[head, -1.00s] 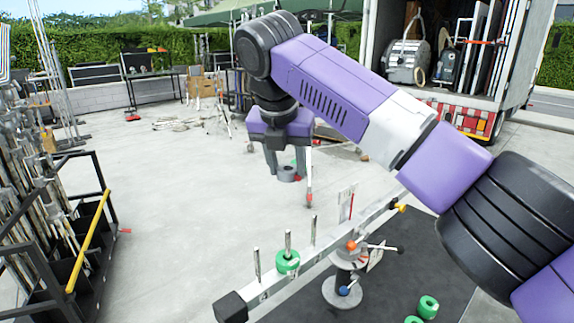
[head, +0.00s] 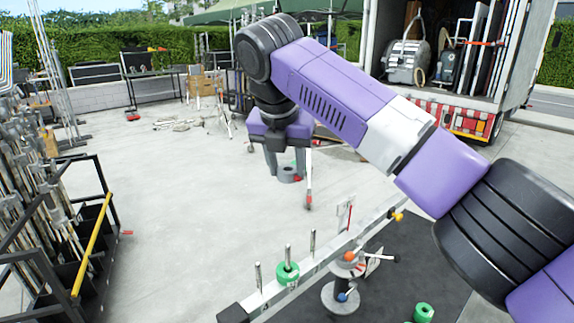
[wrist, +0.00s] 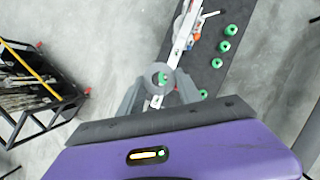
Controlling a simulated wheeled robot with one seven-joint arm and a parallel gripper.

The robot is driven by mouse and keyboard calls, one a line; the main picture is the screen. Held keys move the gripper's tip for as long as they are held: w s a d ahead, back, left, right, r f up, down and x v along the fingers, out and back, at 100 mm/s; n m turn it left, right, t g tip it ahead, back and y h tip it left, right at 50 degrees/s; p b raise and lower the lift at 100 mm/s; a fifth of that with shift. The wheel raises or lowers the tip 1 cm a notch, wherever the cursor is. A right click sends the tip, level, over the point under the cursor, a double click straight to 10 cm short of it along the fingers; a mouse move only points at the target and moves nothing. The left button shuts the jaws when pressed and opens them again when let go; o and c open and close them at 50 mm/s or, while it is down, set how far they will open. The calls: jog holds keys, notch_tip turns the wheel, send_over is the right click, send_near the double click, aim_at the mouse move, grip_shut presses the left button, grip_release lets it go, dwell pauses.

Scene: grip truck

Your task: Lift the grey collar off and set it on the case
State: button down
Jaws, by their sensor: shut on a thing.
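The grey collar (head: 288,173) is a short ring held between the fingers of my gripper (head: 286,167), high above the ground and beyond the beam. In the wrist view the collar (wrist: 151,72) sits between the fingertips of my gripper (wrist: 158,80), and a green spot shows through its hole. The pale beam (head: 372,229) carries several upright pins. A green collar (head: 287,279) sits around one pin, below the held grey collar in the picture. I cannot pick out the case with certainty in either view.
The beam rests on a stand (head: 341,299) with orange and blue knobs. A dark mat (head: 385,290) lies below, with green collars (head: 423,312) on it. A rack of poles with a yellow bar (head: 92,243) stands left. A truck (head: 470,117) is at the back right. Open concrete lies between.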

aim_at(290, 166)
jog(key=shift+r+p, duration=1.4)
jog(key=shift+r, duration=2)
